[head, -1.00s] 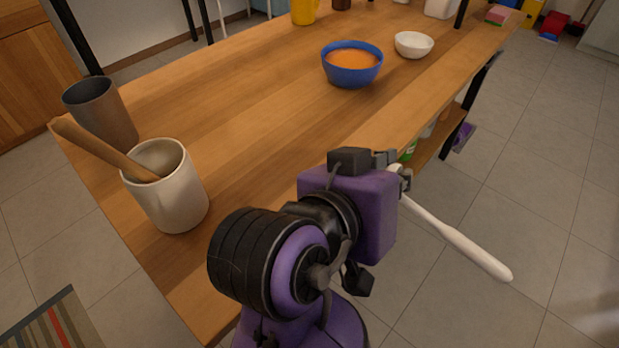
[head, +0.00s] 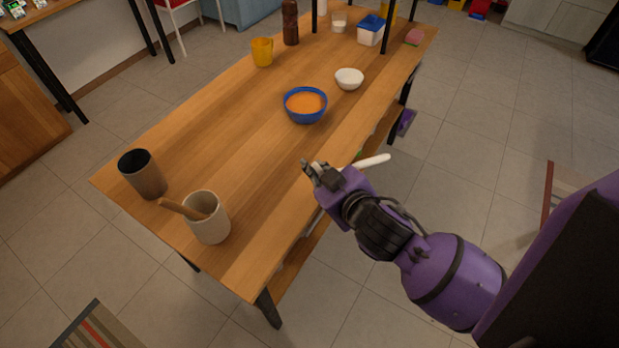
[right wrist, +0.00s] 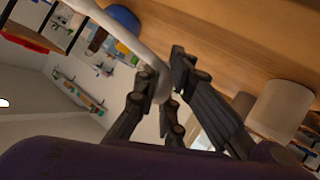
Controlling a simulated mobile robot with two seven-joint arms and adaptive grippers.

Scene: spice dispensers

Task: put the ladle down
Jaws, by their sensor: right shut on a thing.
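My right gripper (head: 312,172) is at the table's right edge, with its arm coming in from the right. It is shut on the white ladle (head: 372,161), whose pale handle sticks out to the right past my gripper. In the right wrist view, the ladle (right wrist: 128,40) runs from the upper left down to between the fingers of my gripper (right wrist: 168,85). The head view hides the rest of the ladle behind my gripper. The wooden table (head: 230,130) is left of my gripper. My left gripper is not in view.
A blue bowl of orange soup (head: 305,106) and a white bowl (head: 349,79) stand beyond my gripper. A cream crock (head: 209,224) with a wooden utensil and a dark cup (head: 142,176) stand at the near left. The table's middle is largely clear.

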